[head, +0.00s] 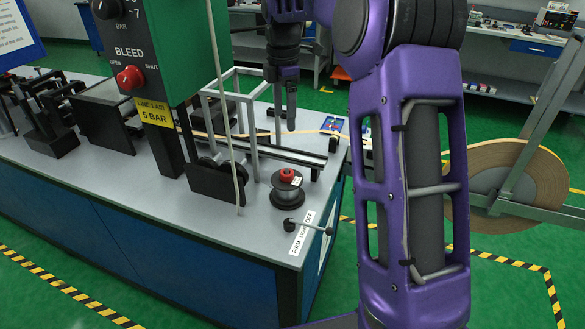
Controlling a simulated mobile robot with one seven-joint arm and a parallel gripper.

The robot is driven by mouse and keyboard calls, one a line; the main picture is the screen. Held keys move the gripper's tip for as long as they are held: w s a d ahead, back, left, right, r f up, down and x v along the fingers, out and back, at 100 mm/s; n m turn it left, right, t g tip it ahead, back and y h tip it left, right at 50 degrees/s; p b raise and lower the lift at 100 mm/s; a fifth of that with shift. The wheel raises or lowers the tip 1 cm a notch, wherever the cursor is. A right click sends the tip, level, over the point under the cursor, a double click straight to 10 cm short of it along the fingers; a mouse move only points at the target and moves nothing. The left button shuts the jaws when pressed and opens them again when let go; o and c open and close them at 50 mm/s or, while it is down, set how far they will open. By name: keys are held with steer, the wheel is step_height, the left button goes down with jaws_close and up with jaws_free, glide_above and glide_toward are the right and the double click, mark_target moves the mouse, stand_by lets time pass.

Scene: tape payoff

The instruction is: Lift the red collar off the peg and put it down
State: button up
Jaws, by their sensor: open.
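A green panel (190,45) with a red bleed knob (130,78) stands left of my gripper. A thin pale cord (228,130) hangs left of the spool. A black-knobbed lever (305,227) lies in front. Bare grey tabletop (215,222) shows front left of the spool.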

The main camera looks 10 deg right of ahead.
steer(key=b, duration=0.1)
glide_toward(287, 169)
steer(key=f, duration=0.3)
steer(key=w+f, duration=0.1)
steer(key=f, duration=0.1)
steer(key=shift+a, duration=0.1)
steer(key=shift+s+f, duration=0.15)
steer(key=shift+f, duration=1.2)
steer(key=shift+s+f, duration=0.1)
steer(key=shift+f, duration=1.25)
jaws_close()
